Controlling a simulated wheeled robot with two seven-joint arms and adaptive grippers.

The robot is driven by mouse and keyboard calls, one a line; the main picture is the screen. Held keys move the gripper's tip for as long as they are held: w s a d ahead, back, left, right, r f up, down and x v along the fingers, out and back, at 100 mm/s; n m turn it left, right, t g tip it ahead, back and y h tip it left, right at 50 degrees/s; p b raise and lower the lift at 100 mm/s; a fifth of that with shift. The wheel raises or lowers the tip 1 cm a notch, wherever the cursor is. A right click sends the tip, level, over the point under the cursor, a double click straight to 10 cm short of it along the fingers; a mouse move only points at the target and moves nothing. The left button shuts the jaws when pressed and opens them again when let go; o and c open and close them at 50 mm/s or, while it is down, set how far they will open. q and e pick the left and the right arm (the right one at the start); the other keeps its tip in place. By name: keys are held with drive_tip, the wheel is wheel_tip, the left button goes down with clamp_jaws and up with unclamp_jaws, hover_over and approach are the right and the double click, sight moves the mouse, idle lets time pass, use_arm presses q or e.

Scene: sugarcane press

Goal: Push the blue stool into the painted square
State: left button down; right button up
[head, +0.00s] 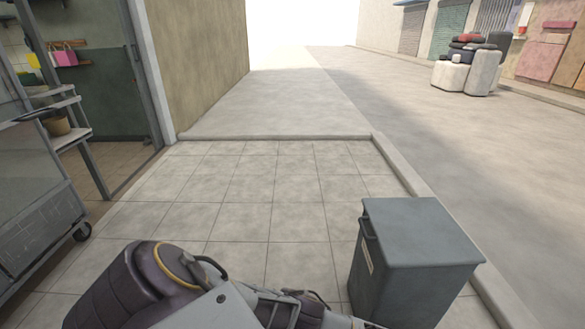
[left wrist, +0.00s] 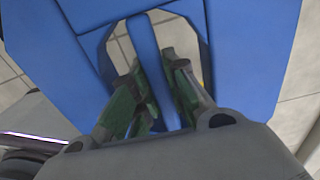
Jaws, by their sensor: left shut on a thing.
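The blue stool (left wrist: 250,55) fills much of the left wrist view, close to the camera. It has broad flat blue panels around an opening, with a narrow blue bar running through the opening. My left gripper (left wrist: 154,64) has its green-padded fingers on either side of this bar and is shut on it. Floor tiles show through the opening. In the head view only my left arm shows at the bottom edge; its gripper and the stool are out of sight there. The painted square is in neither view. My right gripper is not in view.
A grey bin (head: 418,245) stands at the right by the kerb (head: 405,180). A wheeled metal cart (head: 38,190) is at the left near the doorway. The tiled floor (head: 240,190) between them is clear. Pale sacks (head: 465,75) stand far off across the street.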

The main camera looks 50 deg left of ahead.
use_arm(q)
drive_tip(key=shift+w+d+b, duration=0.4)
drive_tip(key=shift+w, duration=0.1)
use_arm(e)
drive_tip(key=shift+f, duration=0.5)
use_arm(q)
drive_tip(key=c, duration=1.4)
unclamp_jaws()
drive_tip(key=shift+c, duration=0.2)
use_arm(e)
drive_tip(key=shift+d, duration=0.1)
use_arm(q)
wheel_tip(320, 180, up, 10)
drive_tip(key=p, duration=0.9)
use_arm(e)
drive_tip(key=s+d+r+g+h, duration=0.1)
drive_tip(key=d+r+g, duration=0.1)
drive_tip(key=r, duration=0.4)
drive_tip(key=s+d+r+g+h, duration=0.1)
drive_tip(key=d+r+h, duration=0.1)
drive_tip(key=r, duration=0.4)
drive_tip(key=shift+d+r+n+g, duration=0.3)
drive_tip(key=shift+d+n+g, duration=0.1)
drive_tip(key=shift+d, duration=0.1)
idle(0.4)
